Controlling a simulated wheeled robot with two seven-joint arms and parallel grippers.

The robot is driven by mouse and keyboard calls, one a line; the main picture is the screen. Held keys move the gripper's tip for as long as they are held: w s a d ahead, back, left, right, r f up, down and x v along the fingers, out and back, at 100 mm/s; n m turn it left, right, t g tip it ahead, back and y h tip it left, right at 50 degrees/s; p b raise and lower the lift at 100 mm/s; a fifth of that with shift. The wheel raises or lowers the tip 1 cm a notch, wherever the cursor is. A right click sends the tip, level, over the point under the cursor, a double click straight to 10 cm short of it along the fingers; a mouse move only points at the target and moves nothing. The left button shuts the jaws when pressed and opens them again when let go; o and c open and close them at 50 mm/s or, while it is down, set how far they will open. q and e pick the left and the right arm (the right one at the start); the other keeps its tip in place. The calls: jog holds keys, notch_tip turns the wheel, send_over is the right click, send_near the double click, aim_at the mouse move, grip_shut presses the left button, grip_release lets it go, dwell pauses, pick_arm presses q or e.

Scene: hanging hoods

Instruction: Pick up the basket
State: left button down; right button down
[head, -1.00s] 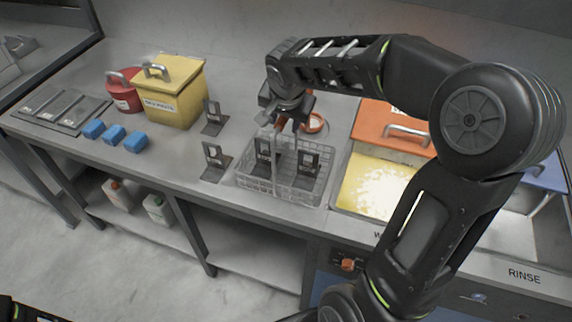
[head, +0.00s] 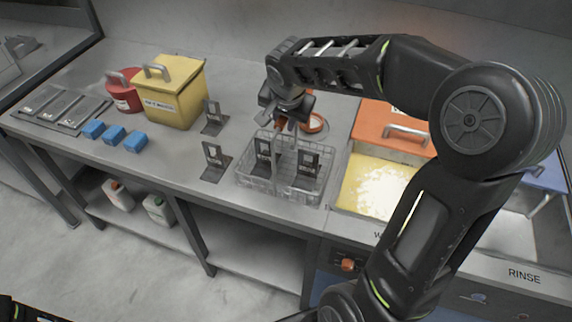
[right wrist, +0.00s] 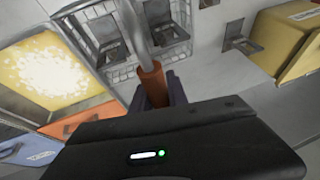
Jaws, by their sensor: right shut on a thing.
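The wire basket (head: 256,184) sits on the steel counter in the head view, left of the yellow-filled basin. Its tall handle has an orange-brown grip (right wrist: 152,85), seen in the right wrist view. My right gripper (head: 283,124) is above the basket and shut on that grip; its dark fingers (right wrist: 160,92) lie either side of it in the wrist view. Two dark upright brackets (head: 307,163) stand inside the basket. I cannot tell whether the basket's bottom touches the counter. My left gripper is not in view.
A basin of yellow material (head: 376,190) with an orange lid (head: 390,128) is close on the right. Two more dark brackets (head: 214,163) stand left of the basket. A yellow bin (head: 176,98), red pot (head: 124,92) and blue blocks (head: 114,135) are farther left.

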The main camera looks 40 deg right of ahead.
dwell(0.5)
jog(key=shift+w+r, duration=0.1)
jog(key=shift+r, duration=0.1)
jog(key=shift+r, duration=0.25)
notch_tip(320, 180, up, 9)
jog(key=shift+r+b, duration=0.15)
jog(key=shift+b, duration=0.45)
dwell(0.4)
